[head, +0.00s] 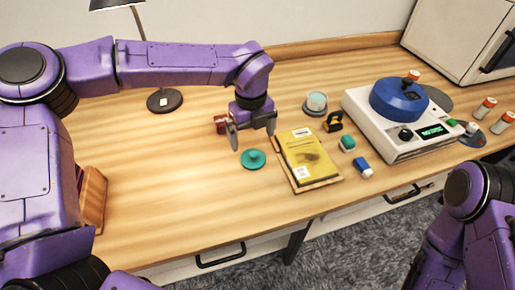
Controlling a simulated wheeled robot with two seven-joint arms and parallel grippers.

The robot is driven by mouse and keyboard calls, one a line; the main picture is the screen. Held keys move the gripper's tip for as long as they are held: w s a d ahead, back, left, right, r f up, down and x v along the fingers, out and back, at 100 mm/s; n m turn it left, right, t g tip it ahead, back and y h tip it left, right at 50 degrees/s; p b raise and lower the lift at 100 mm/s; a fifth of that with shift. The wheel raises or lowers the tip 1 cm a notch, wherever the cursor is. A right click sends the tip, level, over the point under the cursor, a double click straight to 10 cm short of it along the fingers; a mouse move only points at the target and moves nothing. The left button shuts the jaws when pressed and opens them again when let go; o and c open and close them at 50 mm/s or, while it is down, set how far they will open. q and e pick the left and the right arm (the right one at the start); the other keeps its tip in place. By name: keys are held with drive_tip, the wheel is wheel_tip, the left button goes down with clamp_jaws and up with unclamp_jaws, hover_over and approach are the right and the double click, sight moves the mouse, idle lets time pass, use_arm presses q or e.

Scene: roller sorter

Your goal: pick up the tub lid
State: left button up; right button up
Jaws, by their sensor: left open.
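The tub lid, a flat green disc with a small raised knob (253,159), lies on the wooden tabletop near the middle. My left gripper (252,136) is open and points down, just behind and above the green lid. Its fingers are apart, with nothing seen between them. I cannot tell its exact height above the table. My right arm shows at the lower right, but its gripper is out of the picture.
A yellow packet (310,158) on a board lies right of the lid. A red object (220,124) is partly behind the left finger. A white machine with a blue drum (397,100) stands at the right. The tabletop left of the lid is clear.

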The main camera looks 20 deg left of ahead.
sight(252, 153)
use_arm(q)
drive_tip(key=shift+s+f+p, duration=0.2)
drive_tip(key=shift+s+f, duration=0.05)
drive_tip(key=shift+s, duration=0.35)
drive_tip(key=shift+s+f+p, duration=0.15)
drive_tip(key=shift+s+f, duration=0.05)
drive_tip(key=shift+s, duration=0.35)
drive_tip(key=f, duration=0.2)
drive_tip(key=w+f, duration=0.1)
drive_tip(key=w+f+p, duration=0.1)
drive_tip(key=f, duration=0.1)
drive_tip(key=shift+w+f, duration=0.1)
drive_tip(key=shift+f, duration=0.25)
drive_tip(key=shift+s+r, duration=0.25)
drive_tip(key=shift+s, duration=0.2)
drive_tip(key=shift+c, duration=0.7)
drive_tip(key=c, duration=0.8)
use_arm(e)
drive_tip(key=shift+s+r, duration=0.65)
drive_tip(key=shift+r, duration=0.35)
